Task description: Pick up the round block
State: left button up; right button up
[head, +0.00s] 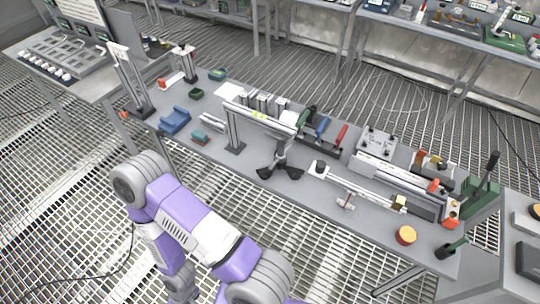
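A short round block (405,236), orange-yellow on top with a darker orange-red side, sits on the grey workbench (375,228) near its front edge, towards the right end. Nothing covers it and it stands apart from the things around it. One of my purple and grey arms is bent in the lower left of the view, well away from the block. Neither of my grippers shows in the view.
A stand with black feet (280,173) and a long rail (350,186) lie left of the block. Blue (174,121) and green parts lie at the bench's left. The floor is open steel grating.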

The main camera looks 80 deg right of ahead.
aim_at(320, 168)
jog(key=i, duration=0.45)
jog(key=z, duration=3)
